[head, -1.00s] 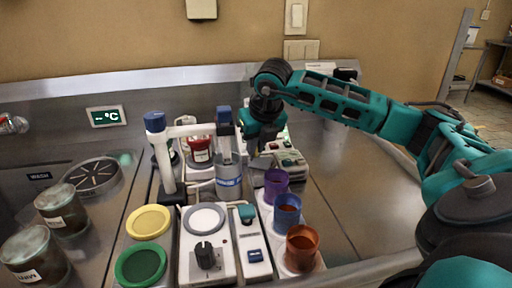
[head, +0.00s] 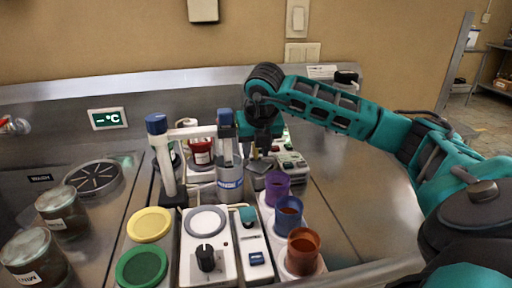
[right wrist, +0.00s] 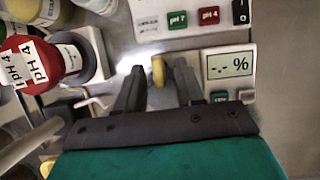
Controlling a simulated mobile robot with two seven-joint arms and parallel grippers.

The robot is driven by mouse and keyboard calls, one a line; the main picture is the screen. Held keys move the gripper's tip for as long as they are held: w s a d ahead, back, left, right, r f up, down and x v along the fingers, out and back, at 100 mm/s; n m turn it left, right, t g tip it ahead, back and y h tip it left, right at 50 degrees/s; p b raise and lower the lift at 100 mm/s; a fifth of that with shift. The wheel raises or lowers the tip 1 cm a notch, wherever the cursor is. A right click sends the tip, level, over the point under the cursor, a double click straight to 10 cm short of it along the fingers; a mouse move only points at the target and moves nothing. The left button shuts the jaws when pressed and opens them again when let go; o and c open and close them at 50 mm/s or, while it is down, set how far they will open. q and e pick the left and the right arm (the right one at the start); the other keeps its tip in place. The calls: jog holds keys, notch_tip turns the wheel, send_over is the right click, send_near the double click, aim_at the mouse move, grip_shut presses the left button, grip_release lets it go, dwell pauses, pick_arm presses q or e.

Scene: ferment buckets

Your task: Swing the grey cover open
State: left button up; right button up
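My right gripper (head: 258,150) points down over the instruments behind the blue-capped bottle. In the right wrist view its two dark fingers (right wrist: 160,78) are apart, with a small yellow rounded piece (right wrist: 158,71) showing between their tips. I cannot tell whether they touch it. A pale meter with a "-.- %" display (right wrist: 229,66) lies just right of the fingers. A grey block (head: 262,169) shows below the gripper in the head view. I cannot tell for certain which part is the grey cover; the fingers hide some of that area. My left gripper is not in view.
Purple (head: 277,185), blue (head: 289,212) and orange-brown (head: 303,245) cups stand in front. A red pH 4 bottle (right wrist: 38,62) is at left in the wrist view. The counter at right (head: 345,195) is clear.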

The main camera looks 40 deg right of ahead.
aim_at(260, 170)
jog(key=shift+r, duration=0.15)
pick_arm(q)
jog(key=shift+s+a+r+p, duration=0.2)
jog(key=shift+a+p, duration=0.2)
jog(key=shift+p, duration=0.25)
pick_arm(e)
jog(key=v, duration=1.2)
jog(key=shift+s+a+r, duration=0.15)
jog(key=shift+a+r, duration=0.05)
jog(key=shift+r, duration=0.1)
jog(key=w+d+g+y+p, duration=0.2)
jog(key=w+d+g+p, duration=0.1)
jog(key=w+g+p, duration=0.15)
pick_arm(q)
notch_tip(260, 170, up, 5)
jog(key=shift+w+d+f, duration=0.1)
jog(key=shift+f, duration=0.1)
pick_arm(e)
jog(key=shift+t, duration=0.35)
jog(key=f, duration=1.2)
jog(key=shift+w, duration=0.3)
